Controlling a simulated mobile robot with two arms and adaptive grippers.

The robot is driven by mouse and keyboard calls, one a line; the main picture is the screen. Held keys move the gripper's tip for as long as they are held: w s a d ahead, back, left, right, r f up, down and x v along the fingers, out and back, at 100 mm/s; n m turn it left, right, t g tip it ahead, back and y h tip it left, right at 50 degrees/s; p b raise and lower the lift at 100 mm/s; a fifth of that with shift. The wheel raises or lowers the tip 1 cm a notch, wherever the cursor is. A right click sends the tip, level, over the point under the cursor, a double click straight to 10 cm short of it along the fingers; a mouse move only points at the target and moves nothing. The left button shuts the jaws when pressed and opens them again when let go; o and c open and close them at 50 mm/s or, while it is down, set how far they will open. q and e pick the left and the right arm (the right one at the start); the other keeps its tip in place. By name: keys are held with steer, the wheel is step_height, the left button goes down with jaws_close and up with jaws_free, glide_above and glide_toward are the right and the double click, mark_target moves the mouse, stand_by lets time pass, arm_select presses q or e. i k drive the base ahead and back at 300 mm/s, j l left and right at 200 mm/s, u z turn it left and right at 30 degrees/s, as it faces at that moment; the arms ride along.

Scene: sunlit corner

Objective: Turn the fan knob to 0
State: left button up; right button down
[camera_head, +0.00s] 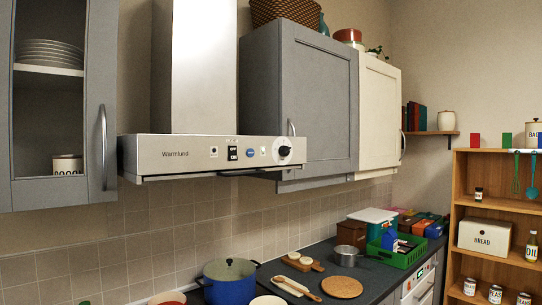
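The range hood (190,154) hangs on the tiled wall between the cabinets, its light grey front panel lettered "Warmlund". The fan knob (284,151) is a small round black knob near the right end of that panel. Its pointer and any number marks are too small to read. A small black display or switch (232,153) and a blue round mark (249,153) sit to the left of the knob. Neither of my grippers is in view.
A grey cabinet (315,100) stands close to the right of the knob. Below, the dark counter (318,270) holds a blue pot (230,280), boards and a green crate (400,257). The air before the hood looks clear.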

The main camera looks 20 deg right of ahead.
mark_target(283, 150)
steer(key=i+l+u, duration=0.1)
steer(key=l+u, duration=0.35)
steer(key=u, duration=0.3)
steer(key=l+u, duration=0.35)
steer(key=i+j, duration=0.05)
